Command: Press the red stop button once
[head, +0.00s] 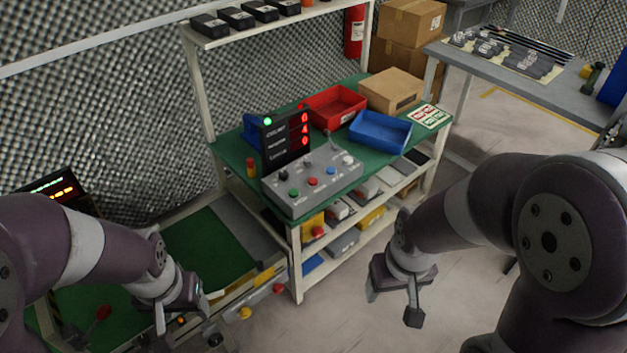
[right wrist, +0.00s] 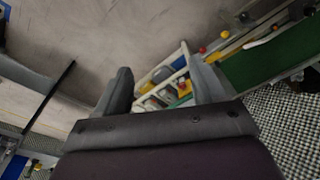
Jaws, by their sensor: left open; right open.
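A grey control box (head: 312,180) stands on the green-topped workbench with a row of coloured buttons. A red button (head: 313,181) sits on it between a green button (head: 294,193) and a blue button (head: 331,171). Another red button (head: 279,288) is on the conveyor's side rail, and a red knob (head: 104,312) is at lower left. My left gripper (head: 183,312) is open over the conveyor, apart from the control box. My right gripper (head: 393,302) is open above the floor, in front of the bench; its fingers also show in the right wrist view (right wrist: 162,88).
A dark display (head: 286,138) stands behind the control box. A red bin (head: 335,106), a blue bin (head: 380,130) and a cardboard box (head: 391,90) are on the bench. Lower shelves hold several boxes. The floor beside my right gripper is clear.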

